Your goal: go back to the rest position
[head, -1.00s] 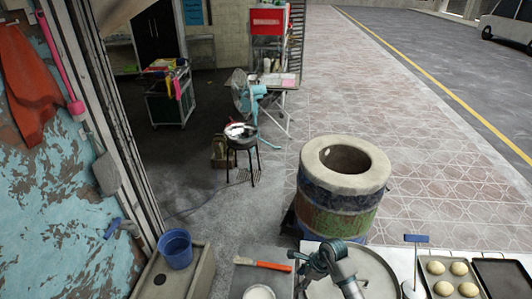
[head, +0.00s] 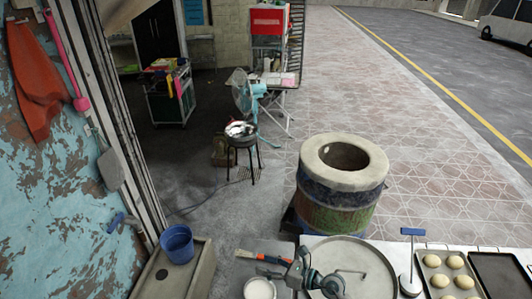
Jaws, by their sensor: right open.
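My right gripper (head: 270,268) is open at the bottom centre of the head view, over the table. Its fingers point left, next to the handle of a brush (head: 247,254) with pale bristles and a red-orange handle. The gripper overlaps the handle's right end in the picture. I cannot tell whether they touch. Nothing shows held in the jaws. The barrel oven (head: 343,163), round with a pale rim and an open top, stands beyond the table. My left gripper is not in view.
A large round tray (head: 375,275) lies under my right arm. A white bowl (head: 258,288) sits at the front. A blue-handled tool (head: 413,232) stands upright beside a tray of buns (head: 425,255) and a dark tray (head: 500,265). A blue bucket (head: 177,243) is at the left.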

